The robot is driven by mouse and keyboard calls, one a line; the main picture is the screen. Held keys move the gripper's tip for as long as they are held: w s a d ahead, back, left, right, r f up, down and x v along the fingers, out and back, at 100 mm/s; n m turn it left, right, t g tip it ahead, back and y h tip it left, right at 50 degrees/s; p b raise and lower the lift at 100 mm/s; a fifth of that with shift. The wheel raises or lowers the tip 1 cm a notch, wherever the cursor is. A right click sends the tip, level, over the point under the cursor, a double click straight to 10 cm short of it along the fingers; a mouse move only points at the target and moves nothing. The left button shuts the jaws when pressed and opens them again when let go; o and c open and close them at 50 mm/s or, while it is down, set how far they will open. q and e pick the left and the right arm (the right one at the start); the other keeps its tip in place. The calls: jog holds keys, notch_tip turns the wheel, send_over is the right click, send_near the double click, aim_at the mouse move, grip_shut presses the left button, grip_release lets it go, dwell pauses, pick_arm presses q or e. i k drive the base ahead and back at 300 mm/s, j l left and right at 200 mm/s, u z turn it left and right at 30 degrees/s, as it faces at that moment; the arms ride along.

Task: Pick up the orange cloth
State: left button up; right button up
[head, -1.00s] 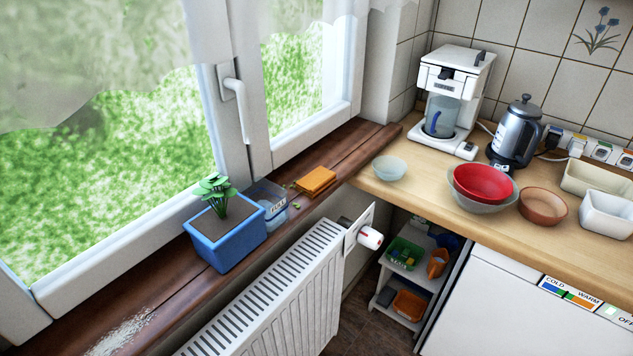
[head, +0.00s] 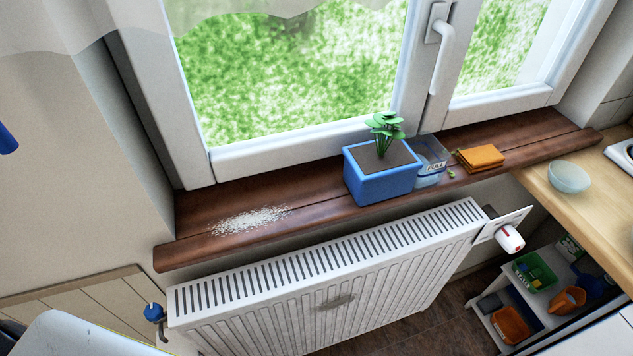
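The orange cloth (head: 481,157) lies folded on the brown wooden windowsill (head: 330,206), toward its right end. It sits just right of a clear plastic container (head: 430,160) with a label on it, and its top is uncovered. Neither of my grippers shows in the head view, so where they are relative to the cloth cannot be told.
A blue planter (head: 378,177) with a green plant stands left of the container. White grains (head: 250,221) are spilled on the sill's left part. A white radiator (head: 335,275) is below. A glass bowl (head: 568,177) sits on the counter at right. A small shelf (head: 490,305) stands beneath.

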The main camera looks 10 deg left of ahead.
aim_at(479, 160)
jog(key=l+u, duration=0.3)
jog(key=l, duration=0.2)
jog(key=l+u, duration=0.35)
jog(key=l, duration=0.15)
jog(key=k+l+u, duration=0.15)
jog(key=l+u, duration=0.15)
jog(key=l, duration=0.15)
